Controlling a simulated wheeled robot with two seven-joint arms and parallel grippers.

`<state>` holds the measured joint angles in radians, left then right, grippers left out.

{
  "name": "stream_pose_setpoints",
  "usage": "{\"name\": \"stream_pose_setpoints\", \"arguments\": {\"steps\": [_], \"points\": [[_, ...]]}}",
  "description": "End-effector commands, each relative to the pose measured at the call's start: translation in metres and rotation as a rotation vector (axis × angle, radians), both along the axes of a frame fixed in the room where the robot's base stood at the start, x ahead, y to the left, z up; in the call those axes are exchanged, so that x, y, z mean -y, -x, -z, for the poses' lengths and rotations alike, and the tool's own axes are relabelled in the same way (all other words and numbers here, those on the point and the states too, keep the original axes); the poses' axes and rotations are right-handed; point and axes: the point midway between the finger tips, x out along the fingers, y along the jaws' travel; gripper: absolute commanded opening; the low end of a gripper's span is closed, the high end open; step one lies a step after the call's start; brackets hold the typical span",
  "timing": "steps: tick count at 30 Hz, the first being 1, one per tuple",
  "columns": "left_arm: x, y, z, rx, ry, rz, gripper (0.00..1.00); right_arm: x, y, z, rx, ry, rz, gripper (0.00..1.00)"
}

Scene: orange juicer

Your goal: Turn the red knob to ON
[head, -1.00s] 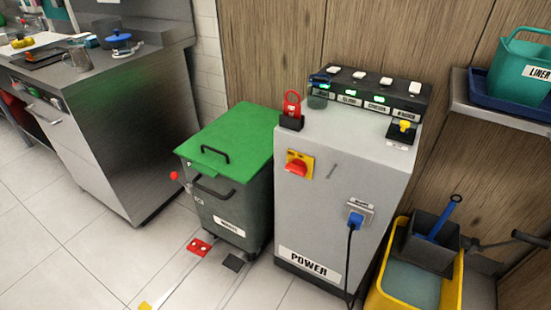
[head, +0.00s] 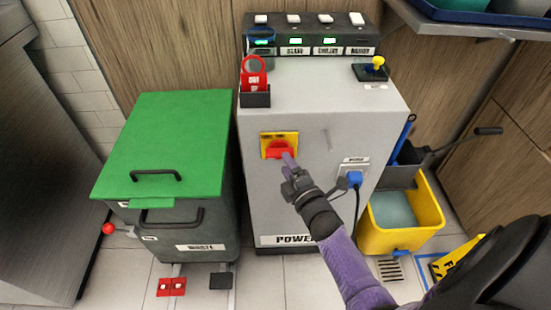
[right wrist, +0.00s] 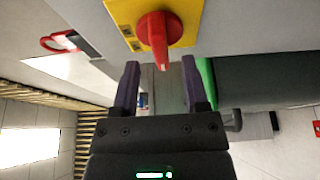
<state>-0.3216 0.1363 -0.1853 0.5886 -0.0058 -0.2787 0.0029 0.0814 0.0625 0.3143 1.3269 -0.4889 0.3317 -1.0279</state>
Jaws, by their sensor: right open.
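The red knob (head: 277,149) sits on a yellow plate (head: 290,138) on the front of the grey power cabinet (head: 222,110). In the right wrist view the red knob (right wrist: 157,38) has its handle pointing towards the gripper, on the yellow plate (right wrist: 187,12). My right gripper (head: 287,160) is at the cabinet front, just below and right of the knob. In the right wrist view its two fingers (right wrist: 163,75) are apart with nothing between them, and the knob's tip lies near the gap. Contact cannot be told. My left gripper is not in view.
A green-lidded waste bin (head: 165,140) stands left of the cabinet. A blue plug (head: 354,179) with a cord is right of my right gripper. A yellow bucket (head: 425,225) stands at the right.

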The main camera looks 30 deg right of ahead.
Motion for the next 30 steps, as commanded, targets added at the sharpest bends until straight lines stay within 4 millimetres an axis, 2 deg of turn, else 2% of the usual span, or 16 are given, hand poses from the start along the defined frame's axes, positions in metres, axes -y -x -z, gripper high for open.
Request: {"name": "stream_pose_setpoints", "arguments": {"steps": [3, 6, 15, 16, 17, 24, 30], "points": [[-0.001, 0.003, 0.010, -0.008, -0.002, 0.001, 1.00, 0.003, -0.021, 0.004, -0.002, 0.001, 0.000, 0.57], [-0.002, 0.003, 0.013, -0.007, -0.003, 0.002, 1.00, 0.005, -0.031, 0.003, -0.002, 0.000, 0.000, 0.57], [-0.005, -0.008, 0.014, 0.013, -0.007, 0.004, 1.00, 0.006, -0.035, 0.001, -0.003, -0.002, 0.001, 0.57], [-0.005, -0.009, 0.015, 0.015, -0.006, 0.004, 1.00, 0.006, -0.035, 0.001, -0.003, -0.002, 0.001, 0.55], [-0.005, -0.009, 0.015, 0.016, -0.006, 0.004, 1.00, 0.006, -0.035, 0.001, -0.003, -0.002, 0.001, 0.49], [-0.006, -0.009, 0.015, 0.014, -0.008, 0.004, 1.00, 0.006, -0.035, 0.001, -0.003, -0.002, 0.000, 0.00], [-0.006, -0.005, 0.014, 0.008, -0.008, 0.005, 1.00, 0.006, -0.035, 0.001, -0.003, -0.002, 0.000, 0.00]]}}
